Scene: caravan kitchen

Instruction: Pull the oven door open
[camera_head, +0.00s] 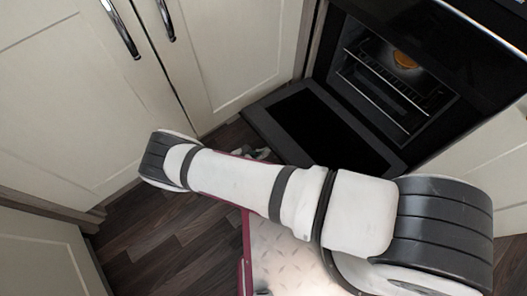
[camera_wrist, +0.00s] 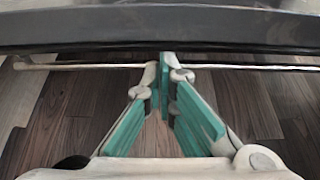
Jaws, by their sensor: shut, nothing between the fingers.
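The oven door (camera_head: 325,130) is swung far down in the head view, with its dark inner face showing. The oven (camera_head: 395,85) stands open behind it, with wire racks and an orange-brown round item inside. In the wrist view the door's grey edge (camera_wrist: 160,25) crosses the top. A thin pale bar (camera_wrist: 85,67), which looks like the door handle, runs across below it. My gripper (camera_wrist: 165,68), with teal finger pads, is shut and empty, its tips at the bar. I cannot tell whether they touch it. In the head view my arm mostly hides the gripper.
Cream cupboard doors (camera_head: 85,95) with chrome handles (camera_head: 122,28) stand to the left of the oven. Another cream cupboard (camera_head: 45,255) is at the lower left. The dark wood floor (camera_head: 150,235) is clear between them and my base.

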